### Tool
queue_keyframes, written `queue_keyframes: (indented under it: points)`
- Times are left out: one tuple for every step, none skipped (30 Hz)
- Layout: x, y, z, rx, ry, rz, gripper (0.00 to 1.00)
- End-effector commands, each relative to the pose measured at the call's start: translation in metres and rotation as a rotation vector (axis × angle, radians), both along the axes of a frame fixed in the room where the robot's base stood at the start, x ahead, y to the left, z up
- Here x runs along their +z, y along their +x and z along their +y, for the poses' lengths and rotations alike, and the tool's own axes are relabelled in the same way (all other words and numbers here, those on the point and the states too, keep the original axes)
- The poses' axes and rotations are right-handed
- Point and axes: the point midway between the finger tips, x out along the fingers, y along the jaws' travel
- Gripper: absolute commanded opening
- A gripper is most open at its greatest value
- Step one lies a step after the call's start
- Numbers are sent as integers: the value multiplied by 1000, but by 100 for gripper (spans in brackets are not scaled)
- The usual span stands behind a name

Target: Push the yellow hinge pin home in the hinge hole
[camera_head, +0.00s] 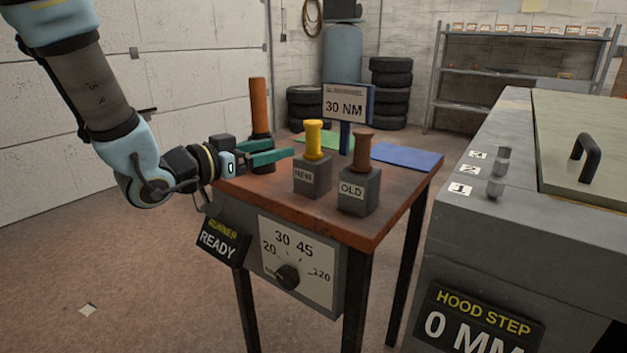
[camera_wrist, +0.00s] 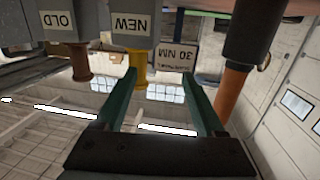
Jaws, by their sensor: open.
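The yellow hinge pin (camera_head: 314,139) stands upright in a grey block labelled NEW (camera_head: 312,176) on the bench. It also shows in the wrist view (camera_wrist: 137,68), near the tip of the left finger. My gripper (camera_head: 283,149) has its green fingers apart, beside the pin on its left in the head view. The wrist view shows the space between the fingers (camera_wrist: 161,76) empty. A brown pin (camera_head: 362,149) stands in a block labelled OLD (camera_head: 358,192). I cannot pick out the hinge hole in either view.
An orange-handled tool (camera_head: 259,108) stands close behind my gripper. A 30 NM sign (camera_head: 346,104) and a blue mat (camera_head: 407,157) are farther back. A grey cabinet (camera_head: 470,228) with a pale green hood (camera_head: 580,140) and numbered studs stands right of the bench, across a gap.

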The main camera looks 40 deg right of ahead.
Motion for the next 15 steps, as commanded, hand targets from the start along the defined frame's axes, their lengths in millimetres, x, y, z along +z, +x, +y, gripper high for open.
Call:
queue_keyframes:
  points:
    - [-5, -11, -6, -40, -30, 1, 72]
    - [-4, -15, -8, -57, -43, 3, 72]
    - [-2, -19, -12, -74, -58, 3, 72]
    - [-1, -22, -15, -83, -64, 4, 72]
    - [0, -23, -18, -88, -68, 5, 72]
    - [2, -24, -24, -92, -72, 5, 72]
    - [2, -24, -29, -94, -73, 4, 72]
    - [3, -24, -34, -94, -73, 5, 72]
    - [3, -24, -41, -92, -72, 6, 72]
    - [3, -24, -45, -92, -72, 5, 72]
    - [3, -23, -50, -92, -71, 5, 72]
    - [3, -23, -55, -90, -71, 5, 72]
    - [3, -23, -58, -90, -72, 5, 72]
    - [3, -23, -61, -90, -71, 5, 72]
    - [3, -23, -64, -89, -71, 5, 72]
